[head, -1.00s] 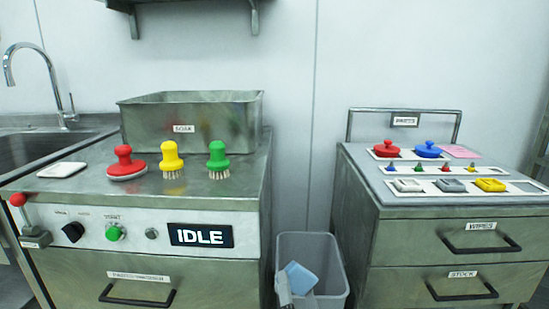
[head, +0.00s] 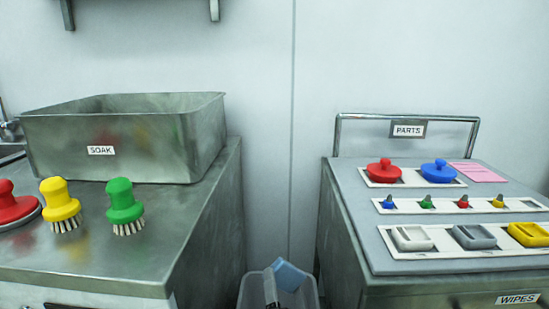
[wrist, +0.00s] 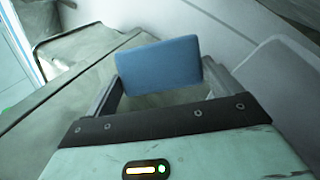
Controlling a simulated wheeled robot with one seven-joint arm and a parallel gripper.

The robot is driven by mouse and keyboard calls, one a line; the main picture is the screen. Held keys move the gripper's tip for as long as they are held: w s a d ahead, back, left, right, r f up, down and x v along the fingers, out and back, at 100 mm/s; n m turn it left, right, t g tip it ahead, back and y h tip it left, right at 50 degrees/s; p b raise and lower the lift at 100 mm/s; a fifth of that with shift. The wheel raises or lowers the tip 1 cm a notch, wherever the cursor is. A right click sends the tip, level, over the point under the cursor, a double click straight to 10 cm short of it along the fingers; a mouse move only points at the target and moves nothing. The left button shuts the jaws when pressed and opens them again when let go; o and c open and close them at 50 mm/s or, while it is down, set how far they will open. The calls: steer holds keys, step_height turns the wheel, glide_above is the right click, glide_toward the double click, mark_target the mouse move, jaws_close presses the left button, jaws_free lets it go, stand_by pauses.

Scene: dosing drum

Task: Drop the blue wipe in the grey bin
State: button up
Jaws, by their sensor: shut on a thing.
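The grey bin (head: 311,294) is an open box low between the two cabinets, cut off by the bottom edge of the head view.
The right cabinet holds the parts board (head: 372,225) with coloured pieces and a pink sheet (head: 475,172). The bin stands in the narrow gap between them.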

mark_target(285, 270)
step_height(285, 270, down, 6)
steer(key=b, duration=0.6)
steer(key=shift+r, duration=0.1)
steer(key=o, duration=0.7)
steer(key=shift+o, duration=0.2)
step_height(285, 270, up, 10)
steer(key=p, duration=0.3)
